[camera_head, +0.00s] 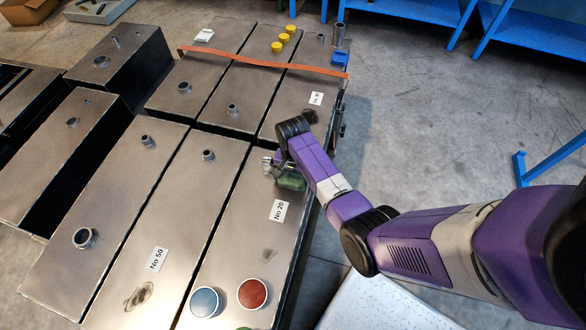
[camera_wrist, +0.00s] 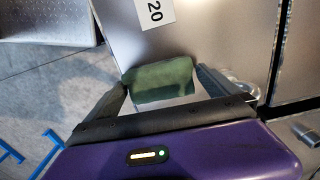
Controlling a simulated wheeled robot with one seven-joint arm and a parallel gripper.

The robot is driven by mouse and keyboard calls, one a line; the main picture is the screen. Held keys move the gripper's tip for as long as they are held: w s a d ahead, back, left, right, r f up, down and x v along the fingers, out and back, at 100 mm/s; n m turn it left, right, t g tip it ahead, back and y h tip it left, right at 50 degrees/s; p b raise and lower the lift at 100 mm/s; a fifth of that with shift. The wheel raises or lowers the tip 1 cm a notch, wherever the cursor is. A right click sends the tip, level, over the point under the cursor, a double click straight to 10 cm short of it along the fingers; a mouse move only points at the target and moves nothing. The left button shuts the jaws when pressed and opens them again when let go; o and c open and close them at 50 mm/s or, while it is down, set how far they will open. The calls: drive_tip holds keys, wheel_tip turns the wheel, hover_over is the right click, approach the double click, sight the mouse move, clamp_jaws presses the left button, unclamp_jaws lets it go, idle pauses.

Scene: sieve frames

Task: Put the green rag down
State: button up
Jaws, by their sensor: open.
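The green rag (camera_wrist: 160,81) lies on a metal box top close to the "No 20" label (camera_wrist: 153,12). In the wrist view the rag is between the two fingers of my gripper (camera_wrist: 161,84), which stand on either side of it. In the head view the rag (camera_head: 291,181) shows just below my gripper (camera_head: 277,168), at the end of my purple arm. The gripper is open. Whether the fingers touch the rag, I cannot tell.
Red (camera_head: 253,293) and blue (camera_head: 205,302) round discs lie on the near boxes. Yellow caps (camera_head: 278,47) and an orange strap (camera_head: 262,62) are on the far boxes. Metal studs stick up from several tops. A blue shelf (camera_head: 540,35) stands at the back right.

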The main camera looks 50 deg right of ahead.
sight(293, 178)
wheel_tip(293, 178, up, 11)
drive_tip(key=s+a+f+n+t+h, duration=0.2)
drive_tip(key=s+a+f+n+t, duration=0.15)
drive_tip(key=s+f, duration=0.2)
drive_tip(key=s+a+r+n+t, duration=0.3)
drive_tip(key=s+a+n, duration=0.1)
drive_tip(key=s+a, duration=0.25)
drive_tip(key=s+a+r+n+t, duration=0.2)
drive_tip(key=s+a+r, duration=0.1)
drive_tip(key=r, duration=0.5)
drive_tip(key=s+a+r+n+t+y, duration=0.1)
drive_tip(key=s+a+r+n+t, duration=0.1)
drive_tip(key=s+r, duration=0.3)
drive_tip(key=s+a+r+n+t+y, duration=0.1)
drive_tip(key=s+a+r+n+t, duration=0.2)
drive_tip(key=r, duration=1)
drive_tip(key=shift+s+a+t, duration=0.75)
drive_tip(key=shift+s+a, duration=0.2)
drive_tip(key=shift+a, duration=0.1)
